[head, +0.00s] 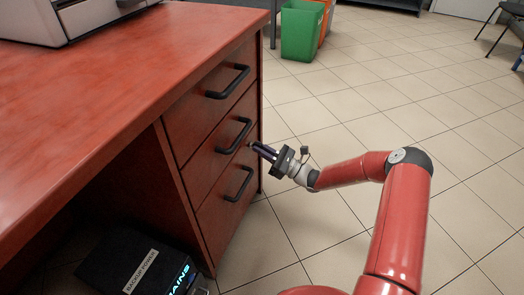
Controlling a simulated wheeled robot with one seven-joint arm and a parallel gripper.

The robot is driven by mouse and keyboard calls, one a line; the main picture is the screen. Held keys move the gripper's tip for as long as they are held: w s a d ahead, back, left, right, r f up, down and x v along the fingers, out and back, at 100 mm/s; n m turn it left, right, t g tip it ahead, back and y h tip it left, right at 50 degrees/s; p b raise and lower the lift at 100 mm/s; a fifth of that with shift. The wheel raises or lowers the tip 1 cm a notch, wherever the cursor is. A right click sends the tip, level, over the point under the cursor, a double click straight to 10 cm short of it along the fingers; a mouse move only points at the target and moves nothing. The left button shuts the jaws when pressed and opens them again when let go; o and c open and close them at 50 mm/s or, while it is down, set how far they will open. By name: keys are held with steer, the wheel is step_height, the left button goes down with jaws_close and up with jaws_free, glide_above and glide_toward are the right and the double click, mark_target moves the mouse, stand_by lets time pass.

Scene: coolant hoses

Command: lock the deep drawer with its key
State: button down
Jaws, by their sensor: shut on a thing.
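The red desk's drawer unit has three drawers with black bar handles: a top drawer (200,102), a middle drawer (205,153) and a bottom drawer (218,215). All three look shut; the bottom front looks the tallest, though I cannot tell for sure which is the deep drawer. My gripper (258,149) points left at the unit's right side, just right of the middle handle. Its fingers are closed together at the drawer front. The key is too small and too hidden by the fingertips to make out, as is any lock there.
A grey machine (75,18) stands on the desktop (130,75). Green (300,32) and orange bins stand at the back. The tiled floor (340,110) right of the drawers is clear.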

stand_by(0.3)
steer(key=c, duration=1.5)
jaws_free()
steer(key=v, duration=0.7)
steer(key=shift+s+d+f, duration=0.1)
steer(key=shift+d+f, duration=0.05)
steer(key=shift+d, duration=0.25)
steer(key=shift+g, duration=0.3)
